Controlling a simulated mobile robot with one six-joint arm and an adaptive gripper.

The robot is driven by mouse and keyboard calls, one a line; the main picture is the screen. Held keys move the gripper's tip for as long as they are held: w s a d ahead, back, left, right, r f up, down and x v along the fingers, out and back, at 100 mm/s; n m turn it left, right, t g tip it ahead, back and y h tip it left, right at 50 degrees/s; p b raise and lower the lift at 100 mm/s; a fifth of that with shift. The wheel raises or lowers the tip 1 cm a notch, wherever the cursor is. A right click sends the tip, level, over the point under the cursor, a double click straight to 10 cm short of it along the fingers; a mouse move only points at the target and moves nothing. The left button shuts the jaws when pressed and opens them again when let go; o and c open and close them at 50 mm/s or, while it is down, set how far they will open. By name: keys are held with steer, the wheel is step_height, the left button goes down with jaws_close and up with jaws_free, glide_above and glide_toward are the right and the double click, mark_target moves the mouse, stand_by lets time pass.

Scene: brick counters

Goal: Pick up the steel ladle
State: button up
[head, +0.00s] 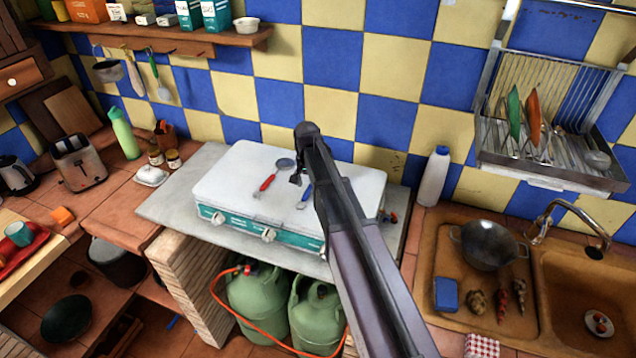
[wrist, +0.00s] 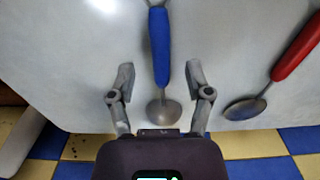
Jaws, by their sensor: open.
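Two steel-headed utensils lie on the closed white lid of the stove (head: 225,180). The blue-handled one (wrist: 160,45) has a small round steel bowl, and its blue handle also shows in the head view (head: 306,194). The red-handled one (wrist: 298,48) lies to its right in the wrist view, and left of my gripper in the head view (head: 267,182). I cannot tell for sure which is the steel ladle. My gripper (wrist: 157,76) is open above the lid, one finger on each side of the blue-handled utensil, with visible gaps. In the head view my gripper (head: 297,178) is partly hidden by my arm.
A white bottle (head: 433,177) stands right of the stove, near the sink with a pot (head: 488,245). A dish rack (head: 550,150) hangs at the upper right. Jars (head: 173,160) and a toaster (head: 80,162) stand left. Much of the lid is clear.

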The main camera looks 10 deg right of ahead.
steer(key=shift+f+b, duration=0.7)
steer(key=shift+f, duration=0.3)
jaws_close()
